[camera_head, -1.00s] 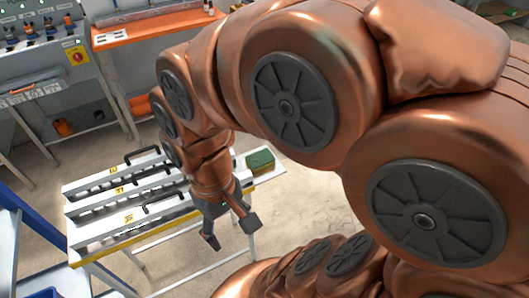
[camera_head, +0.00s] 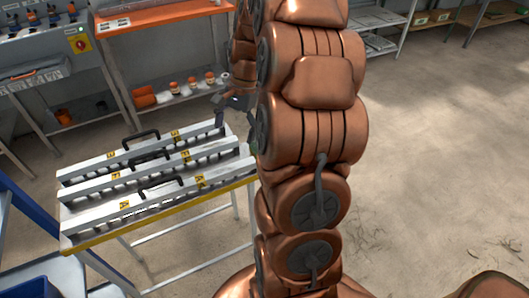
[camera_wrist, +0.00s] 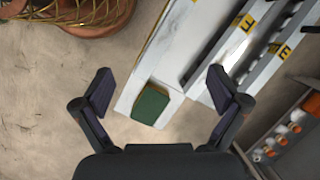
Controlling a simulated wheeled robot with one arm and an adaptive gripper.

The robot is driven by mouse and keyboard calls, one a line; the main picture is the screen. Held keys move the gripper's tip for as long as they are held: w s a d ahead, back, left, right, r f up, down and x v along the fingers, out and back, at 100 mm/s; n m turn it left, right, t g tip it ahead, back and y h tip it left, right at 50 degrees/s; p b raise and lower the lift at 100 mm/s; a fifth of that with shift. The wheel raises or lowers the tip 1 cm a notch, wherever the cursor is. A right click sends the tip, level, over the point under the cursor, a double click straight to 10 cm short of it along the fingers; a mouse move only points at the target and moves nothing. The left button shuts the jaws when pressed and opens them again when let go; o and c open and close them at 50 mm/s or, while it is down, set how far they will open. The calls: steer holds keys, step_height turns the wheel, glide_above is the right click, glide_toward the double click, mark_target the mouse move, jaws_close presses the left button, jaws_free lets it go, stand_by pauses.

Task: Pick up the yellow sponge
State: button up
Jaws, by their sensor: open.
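A small block with a dark green top (camera_wrist: 151,104) lies on the pale end of the seeder table (camera_wrist: 140,88). I see no clear yellow on it, and no other sponge shows. In the wrist view my gripper (camera_wrist: 160,82) is open and empty, with its fingers spread to either side of the block in the picture. The height between fingers and block is hard to tell. My arm hides most of the block there.
Rails with black handles (camera_head: 160,187) and yellow labels fill the rest of the table. An orange-topped bench (camera_head: 165,17) with jars (camera_head: 192,83) on its lower shelf stands behind. A blue frame (camera_head: 40,225) is at the left.

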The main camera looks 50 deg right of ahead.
steer(key=d+f+m, duration=0.2)
steer(key=d, duration=0.3)
steer(key=d+f+m+t+b, duration=0.1)
steer(key=d+f+m, duration=0.1)
steer(key=d, duration=0.3)
steer(key=d+f+m+b, duration=0.1)
steer(key=d+f+m, duration=0.1)
steer(key=d+f, duration=0.2)
steer(key=shift+w+d+f+m+t+y, duration=0.1)
steer(key=shift+d+f+m+t+y, duration=0.1)
steer(key=shift+d, duration=0.15)
steer(key=shift+w+d+f+m+t+y, duration=0.1)
steer(key=shift+d+y, duration=0.1)
steer(key=shift+d, duration=0.15)
steer(key=shift+f, duration=0.2)
steer(key=x, duration=0.6)
steer(key=shift+s+a+f+p, duration=0.2)
steer(key=shift+f+p, duration=0.1)
steer(key=shift+p, duration=0.1)
steer(key=shift+w+f, duration=0.1)
steer(key=shift+f, duration=0.2)
steer(key=shift+f, duration=0.25)
steer(key=c, duration=0.9)
steer(key=shift+o, duration=0.2)
steer(key=shift+r, duration=0.1)
